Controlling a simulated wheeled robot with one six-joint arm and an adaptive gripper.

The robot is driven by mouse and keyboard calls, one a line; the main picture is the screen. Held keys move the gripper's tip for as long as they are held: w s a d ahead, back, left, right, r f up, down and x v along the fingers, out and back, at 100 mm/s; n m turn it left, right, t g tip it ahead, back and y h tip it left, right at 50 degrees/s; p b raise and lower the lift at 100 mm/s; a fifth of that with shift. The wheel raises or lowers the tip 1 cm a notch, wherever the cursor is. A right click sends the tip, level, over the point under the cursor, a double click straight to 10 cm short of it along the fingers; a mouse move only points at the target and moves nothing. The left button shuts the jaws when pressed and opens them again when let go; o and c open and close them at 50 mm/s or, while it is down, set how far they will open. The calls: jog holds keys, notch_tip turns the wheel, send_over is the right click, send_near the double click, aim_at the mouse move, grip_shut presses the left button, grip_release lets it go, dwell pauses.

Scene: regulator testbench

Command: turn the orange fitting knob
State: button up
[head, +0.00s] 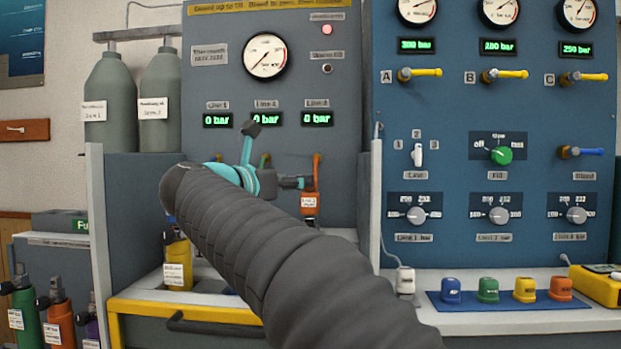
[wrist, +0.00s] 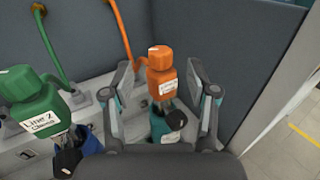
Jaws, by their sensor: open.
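The orange fitting (wrist: 160,82) has an orange knob top and a white label, and it sits on a dark teal bottle top (wrist: 165,125) in the wrist view. An orange hose (wrist: 125,30) runs down behind it. My gripper (wrist: 159,78) is open, with one finger on each side of the fitting; I cannot tell whether either finger touches it.
A green fitting (wrist: 38,103) labelled Line 2 stands left of the orange one, with its own green hose. A grey wall (wrist: 235,50) rises behind and to the right. In the head view, a yellow-edged bench (head: 180,311) and a blue control panel (head: 455,110) flank my arm.

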jog(key=x, duration=0.6)
jog(key=shift+w+d, duration=0.15)
jog(key=shift+w, duration=0.1)
grip_shut()
